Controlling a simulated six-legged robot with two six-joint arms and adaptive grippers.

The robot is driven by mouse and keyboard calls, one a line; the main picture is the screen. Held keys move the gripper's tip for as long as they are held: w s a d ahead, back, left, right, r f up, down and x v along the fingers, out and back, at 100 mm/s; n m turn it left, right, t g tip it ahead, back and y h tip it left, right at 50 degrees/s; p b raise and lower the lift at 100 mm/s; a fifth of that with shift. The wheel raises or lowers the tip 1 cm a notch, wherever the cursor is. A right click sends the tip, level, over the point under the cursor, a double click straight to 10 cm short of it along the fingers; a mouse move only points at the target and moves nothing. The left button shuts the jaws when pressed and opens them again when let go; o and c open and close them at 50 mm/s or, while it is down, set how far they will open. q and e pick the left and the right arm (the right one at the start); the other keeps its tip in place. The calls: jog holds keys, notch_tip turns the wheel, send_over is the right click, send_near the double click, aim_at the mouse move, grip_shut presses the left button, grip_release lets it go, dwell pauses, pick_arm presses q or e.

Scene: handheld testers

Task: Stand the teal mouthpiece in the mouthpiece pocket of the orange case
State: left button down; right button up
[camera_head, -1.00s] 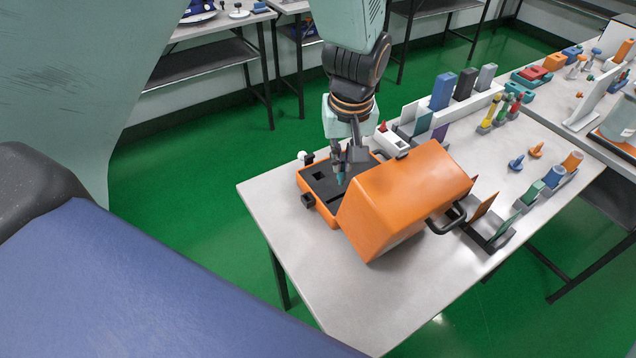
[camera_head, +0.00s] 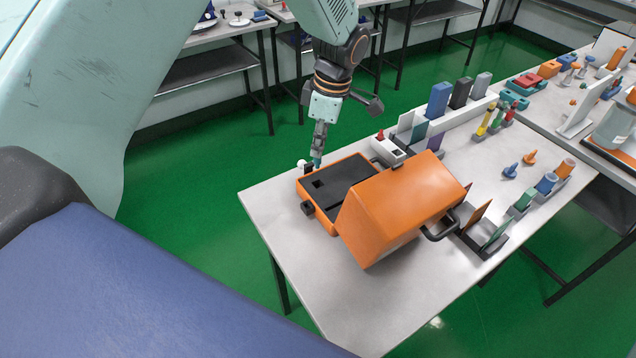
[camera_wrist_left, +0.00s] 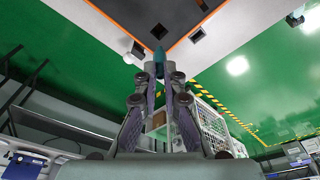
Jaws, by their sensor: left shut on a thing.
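The orange case (camera_head: 400,212) lies on the grey table with its lid tilted up on the right. Its tray holds a black foam insert (camera_head: 345,176) with a small square pocket (camera_head: 319,183) near its left end; I cannot tell whether this is the mouthpiece pocket. My left gripper (camera_head: 319,150) is shut on the teal mouthpiece (camera_head: 318,162), which points downward near the tray's back left corner. In the left wrist view the mouthpiece (camera_wrist_left: 160,56) sticks out beyond the fingertips (camera_wrist_left: 159,72), in front of the case's corner. My right gripper is not in view.
A white box (camera_head: 392,150) with a red knob stands behind the case. A rack of coloured blocks (camera_head: 440,98) and several small holders (camera_head: 530,195) fill the right side. The table's front left (camera_head: 290,220) is clear. Black latches (camera_head: 308,208) stick out from the tray.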

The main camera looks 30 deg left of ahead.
aim_at(320, 162)
pick_arm(q)
notch_tip(320, 162, down, 5)
jog(key=shift+w+r, duration=0.1)
jog(key=shift+w, duration=0.05)
jog(key=f, duration=0.3)
jog(key=shift+s+b, duration=0.2)
jog(key=shift+b, duration=0.15)
jog(key=shift+f, duration=0.3)
jog(key=shift+w+f, duration=0.1)
jog(key=shift+w, duration=0.1)
jog(key=shift+s+f, duration=0.15)
jog(key=c, duration=1.8)
grip_release()
jog(key=o, duration=0.3)
jog(key=shift+o, duration=0.2)
